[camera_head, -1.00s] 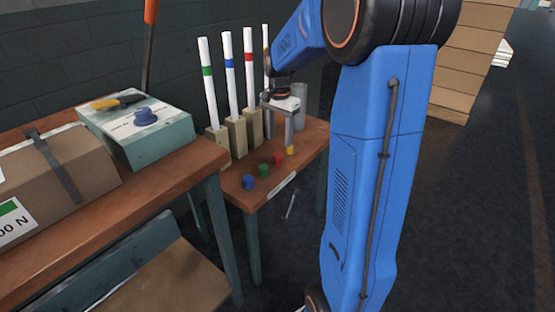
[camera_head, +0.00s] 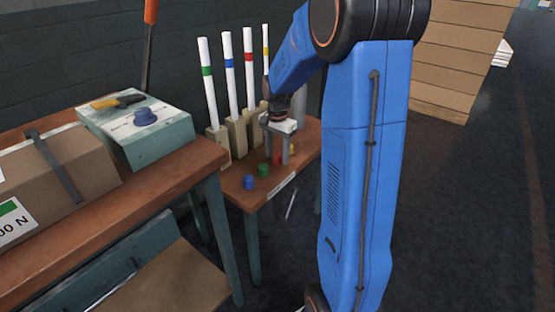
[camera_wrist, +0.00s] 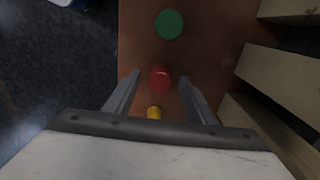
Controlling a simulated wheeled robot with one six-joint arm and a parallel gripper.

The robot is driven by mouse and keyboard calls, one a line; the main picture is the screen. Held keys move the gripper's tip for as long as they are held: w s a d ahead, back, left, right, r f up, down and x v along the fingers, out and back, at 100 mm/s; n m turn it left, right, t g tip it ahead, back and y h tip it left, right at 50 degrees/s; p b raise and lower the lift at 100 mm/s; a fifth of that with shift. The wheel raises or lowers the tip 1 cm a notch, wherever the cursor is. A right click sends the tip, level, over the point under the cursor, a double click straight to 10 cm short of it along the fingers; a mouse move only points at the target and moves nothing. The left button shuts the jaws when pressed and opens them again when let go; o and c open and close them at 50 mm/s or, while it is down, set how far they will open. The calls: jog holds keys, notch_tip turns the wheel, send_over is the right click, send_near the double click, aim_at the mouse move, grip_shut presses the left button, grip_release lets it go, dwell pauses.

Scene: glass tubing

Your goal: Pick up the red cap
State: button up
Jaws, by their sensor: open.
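The red cap (camera_wrist: 160,78) stands on the small wooden table, between the spread fingers of my gripper (camera_wrist: 158,92) in the wrist view. In the head view the red cap (camera_head: 277,157) is partly hidden behind a finger of my gripper (camera_head: 277,158). My gripper is open, points down and holds nothing. Whether a finger touches the cap I cannot tell. The green cap (camera_wrist: 169,24) and the yellow cap (camera_wrist: 154,112) stand on either side of the red one in the wrist view.
A blue cap (camera_head: 249,182) and the green cap (camera_head: 263,170) stand near the small table's (camera_head: 235,193) front left. Several upright glass tubes with coloured bands, such as the red-banded tube (camera_head: 249,75), stand in blocks behind the caps. A larger workbench (camera_head: 150,185) is at left.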

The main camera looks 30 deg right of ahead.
aim_at(277, 155)
jog(key=c, duration=1.1)
jog(key=shift+r, duration=0.1)
notch_tip(277, 155, up, 10)
